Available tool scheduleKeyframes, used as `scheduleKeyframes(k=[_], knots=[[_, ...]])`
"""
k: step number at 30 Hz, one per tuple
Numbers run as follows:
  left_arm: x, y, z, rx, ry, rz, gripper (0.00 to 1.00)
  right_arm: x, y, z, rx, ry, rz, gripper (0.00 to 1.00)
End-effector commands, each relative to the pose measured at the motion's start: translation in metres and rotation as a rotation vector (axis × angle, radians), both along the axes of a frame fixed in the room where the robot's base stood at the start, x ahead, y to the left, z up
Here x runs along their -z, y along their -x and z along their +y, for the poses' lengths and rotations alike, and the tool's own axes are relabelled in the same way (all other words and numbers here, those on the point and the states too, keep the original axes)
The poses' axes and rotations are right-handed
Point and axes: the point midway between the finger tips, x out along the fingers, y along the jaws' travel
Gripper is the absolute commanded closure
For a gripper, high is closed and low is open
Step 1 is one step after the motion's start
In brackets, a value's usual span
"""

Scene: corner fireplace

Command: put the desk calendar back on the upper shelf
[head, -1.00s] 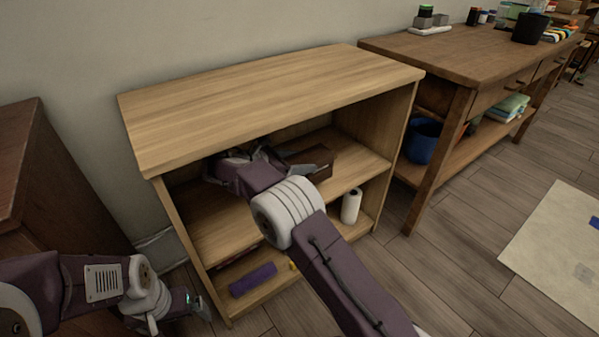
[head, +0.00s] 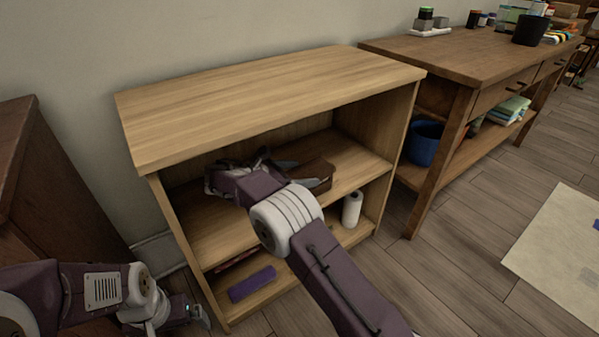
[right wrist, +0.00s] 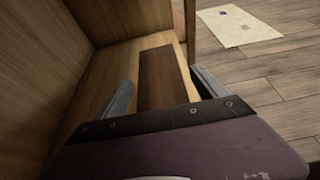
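The desk calendar appears to be the brown, flat-faced thing (head: 322,171) on the upper shelf (head: 362,166) of the light wooden bookcase, toward its right side. In the right wrist view the brown calendar (right wrist: 160,76) sits on the shelf boards between my fingers. My right gripper (head: 303,173) reaches into the upper compartment from the front. Its two fingers (right wrist: 163,92) are spread, with a visible gap on each side of the calendar. My left gripper (head: 200,314) hangs low at the left, away from the calendar; its fingers are too small to read.
The lower shelf holds a purple block (head: 252,284), a white roll (head: 352,207) and a reddish flat item (head: 236,262). The bookcase's top board (head: 270,95) is bare and overhangs my right gripper. A darker workbench (head: 440,65) stands at the right, a dark cabinet (head: 50,190) at the left.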

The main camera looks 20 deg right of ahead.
Motion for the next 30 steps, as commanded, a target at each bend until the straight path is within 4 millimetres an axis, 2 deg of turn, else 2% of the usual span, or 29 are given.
scheduleKeyframes(k=[7, 11, 12, 13, 18, 23, 30], knots=[[0.001, 0.0, 0.0, 0.0, 0.0, 0.0, 0.0, 0.0, 0.0, 0.0, 0.0, 0.0, 0.0, 0.18], [0.014, 0.0, 0.0, 0.0, 0.0, 0.0, 0.0, -0.008, 0.0, 0.0, 0.001, -0.002, -0.005, 0.18], [-0.004, 0.001, 0.0, 0.0, 0.0, 0.002, 0.0, -0.023, 0.002, 0.008, -0.003, 0.0, -0.001, 0.18], [-0.013, 0.0, 0.0, 0.0, 0.0, 0.001, 0.0, -0.028, 0.004, 0.015, -0.004, 0.001, 0.002, 0.18], [-0.042, 0.0, 0.0, 0.0, 0.0, -0.001, 0.0, -0.041, 0.016, 0.046, -0.004, 0.001, 0.001, 0.18], [-0.051, 0.0, 0.0, 0.0, 0.0, 0.0, 0.0, -0.043, 0.023, 0.063, 0.0, 0.0, 0.0, 0.18], [-0.049, 0.0, 0.0, 0.0, 0.0, 0.0, 0.0, -0.041, 0.024, 0.065, 0.001, 0.0, 0.0, 0.18]])
